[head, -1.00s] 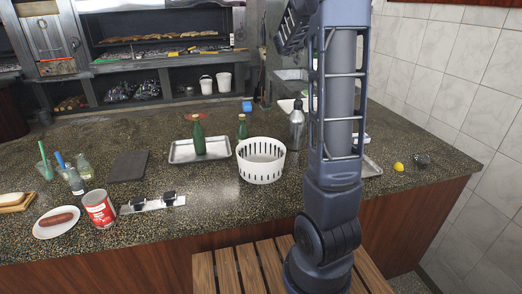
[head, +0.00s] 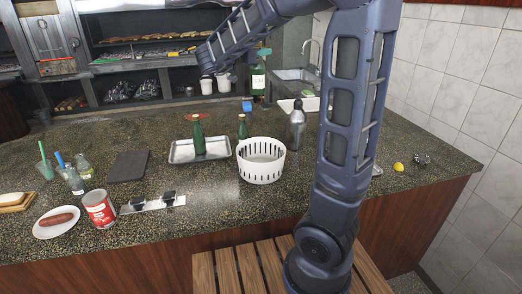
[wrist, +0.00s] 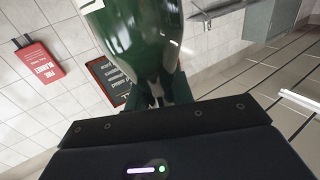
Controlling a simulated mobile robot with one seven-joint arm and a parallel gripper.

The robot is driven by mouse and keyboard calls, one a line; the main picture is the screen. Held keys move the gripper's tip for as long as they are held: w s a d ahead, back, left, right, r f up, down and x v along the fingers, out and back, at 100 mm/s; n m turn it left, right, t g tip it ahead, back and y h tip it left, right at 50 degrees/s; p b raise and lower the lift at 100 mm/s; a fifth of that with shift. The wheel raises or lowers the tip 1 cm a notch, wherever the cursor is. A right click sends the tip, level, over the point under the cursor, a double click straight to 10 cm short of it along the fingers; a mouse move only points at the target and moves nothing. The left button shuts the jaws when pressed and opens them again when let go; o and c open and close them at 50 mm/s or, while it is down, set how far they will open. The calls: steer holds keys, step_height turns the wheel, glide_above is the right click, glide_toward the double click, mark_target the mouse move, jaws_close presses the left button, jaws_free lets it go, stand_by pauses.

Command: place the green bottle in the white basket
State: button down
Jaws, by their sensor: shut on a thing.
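My gripper (head: 262,54) is raised high above the counter, partly hidden by my arm link. It is shut on a green bottle (head: 258,80) with a pale label, which hangs roughly upright beyond and above the white basket. The held bottle (wrist: 135,35) also fills the top of the wrist view, between the dark fingers. The white slotted basket (head: 261,171) stands on the counter in the middle of the head view, and its visible inside looks empty.
A second green bottle (head: 198,137) stands on a metal tray (head: 180,158) left of the basket. A third green bottle (head: 242,127) stands just behind the basket. A grey metal bottle (head: 297,126) stands to its right. Counter in front of the basket is clear.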

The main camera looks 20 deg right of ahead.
mark_target(256, 83)
steer(key=s+a, duration=0.4)
steer(key=f, duration=1)
steer(key=shift+w+d+f, duration=0.2)
steer(key=shift+d, duration=0.05)
step_height(256, 83, down, 21)
steer(key=c, duration=1.2)
jaws_free()
